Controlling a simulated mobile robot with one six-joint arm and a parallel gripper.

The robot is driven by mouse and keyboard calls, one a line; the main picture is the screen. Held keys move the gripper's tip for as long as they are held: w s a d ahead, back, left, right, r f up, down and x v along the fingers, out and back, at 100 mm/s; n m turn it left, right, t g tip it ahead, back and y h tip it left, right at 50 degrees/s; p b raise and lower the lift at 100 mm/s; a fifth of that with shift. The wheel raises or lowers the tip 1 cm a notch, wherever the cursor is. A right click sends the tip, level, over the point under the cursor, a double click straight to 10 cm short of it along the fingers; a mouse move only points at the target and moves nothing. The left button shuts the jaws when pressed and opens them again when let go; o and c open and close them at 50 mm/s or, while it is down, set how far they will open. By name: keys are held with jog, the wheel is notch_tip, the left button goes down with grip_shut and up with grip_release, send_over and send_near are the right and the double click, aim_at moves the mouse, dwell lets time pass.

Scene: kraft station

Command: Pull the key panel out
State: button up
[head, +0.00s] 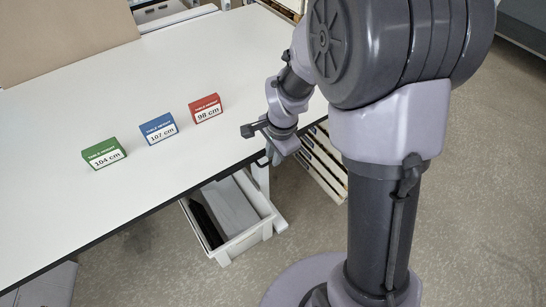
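I cannot make out the key panel for certain in the head view; my arm covers part of the table's right edge. My gripper (274,155) is at the near right edge of the white table (60,200), pointing downward. Its fingers are small and partly hidden, so I cannot tell whether they are open or shut or whether they touch anything.
Green (104,153), blue (158,129) and red (206,109) blocks with height labels stand on the table. A white drawer bin (262,226) is below the edge. A stack of pale slats (322,165) stands behind my gripper.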

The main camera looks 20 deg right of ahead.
jog(key=shift+f, duration=0.35)
grip_shut()
dwell(1.2)
